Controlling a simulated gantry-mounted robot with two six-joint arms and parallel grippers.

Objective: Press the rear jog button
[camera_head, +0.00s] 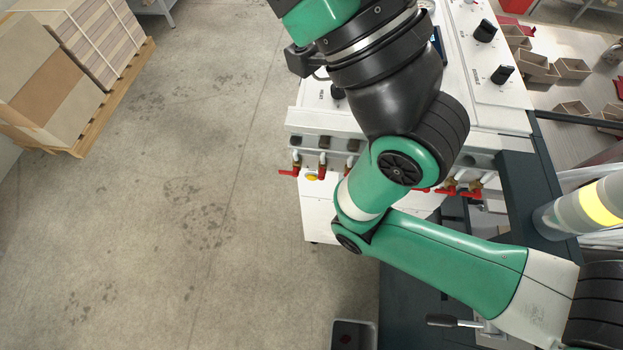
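The white machine (463,22) with the control panel stands at top centre, partly behind my green arm. Black knobs (484,31) sit on its top face, and one more (337,91) shows at the left of the arm. Small dark square buttons (324,142) line its front edge. I cannot tell which control is the rear jog button; it may be hidden by the arm. My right arm comes in from the lower right, bends at the machine front and runs up out of the top edge. Its fingertips are not visible. My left gripper is not in view.
Red-handled valves (320,170) stick out below the machine's front edge, close to my arm. Stacked cardboard on a pallet (92,106) stands at upper left. Open brown boxes (573,68) lie at upper right. A yellow-banded cylinder (600,204) stands at right. The left floor is clear.

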